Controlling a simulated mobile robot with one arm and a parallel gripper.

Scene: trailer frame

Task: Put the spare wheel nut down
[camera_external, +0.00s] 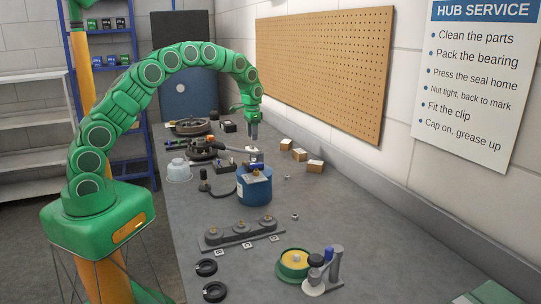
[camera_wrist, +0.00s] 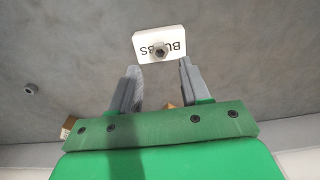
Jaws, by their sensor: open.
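In the wrist view, a small grey wheel nut (camera_wrist: 160,52) with a dark hole shows over a white box (camera_wrist: 145,42) lettered BULBS, apparently resting on its top. My gripper (camera_wrist: 160,78) is open, its two grey fingers apart with nothing between them. The nut lies just past the fingertips, in line with the gap. In the outside view my gripper (camera_external: 254,137) points down just above the white box (camera_external: 257,153), behind the blue drum. The nut on the box is too small to tell there. Another nut lies on the bench in the wrist view (camera_wrist: 31,88).
A blue drum (camera_external: 254,189) stands close in front of the gripper. Brown boxes (camera_external: 300,154) sit to its right, and loose nuts (camera_external: 295,216) lie nearer. A grey plate with knobs (camera_external: 239,235) and a green ringed part (camera_external: 294,263) stand at the front. The right bench is mostly clear.

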